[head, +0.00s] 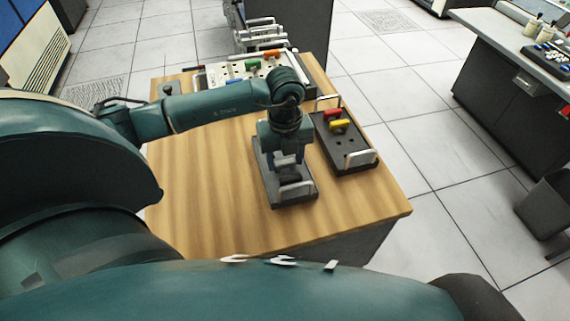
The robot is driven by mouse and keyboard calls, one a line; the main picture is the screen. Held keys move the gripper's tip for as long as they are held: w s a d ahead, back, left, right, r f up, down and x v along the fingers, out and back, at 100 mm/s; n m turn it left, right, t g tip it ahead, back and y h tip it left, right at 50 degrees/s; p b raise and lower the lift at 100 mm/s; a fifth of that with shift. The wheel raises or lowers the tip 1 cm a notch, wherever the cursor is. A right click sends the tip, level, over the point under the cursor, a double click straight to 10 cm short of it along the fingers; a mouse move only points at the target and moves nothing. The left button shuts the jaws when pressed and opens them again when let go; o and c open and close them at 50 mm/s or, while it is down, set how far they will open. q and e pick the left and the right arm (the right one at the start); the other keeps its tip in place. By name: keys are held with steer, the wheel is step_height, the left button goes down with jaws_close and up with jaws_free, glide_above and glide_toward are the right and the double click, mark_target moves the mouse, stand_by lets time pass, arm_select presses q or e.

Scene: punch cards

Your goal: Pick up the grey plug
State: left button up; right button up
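My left gripper (286,168) points down over a dark tray (299,199) with a light handle at its near end. The gripper covers much of this tray. Light grey parts show at the gripper's lower end, but I cannot tell finger from plug there. I cannot make out the grey plug for certain; it may be hidden by the gripper. Whether the fingers are open or shut does not show. My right gripper is not in view.
A second dark tray (358,160) to the right holds a red plug (333,115) and a yellow plug (340,125). A pale panel with green (252,64) and orange (272,53) plugs stands behind. The wooden table's (200,200) left and front are clear.

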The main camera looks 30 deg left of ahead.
mark_target(285, 161)
arm_select(q)
steer(key=c, duration=0.4)
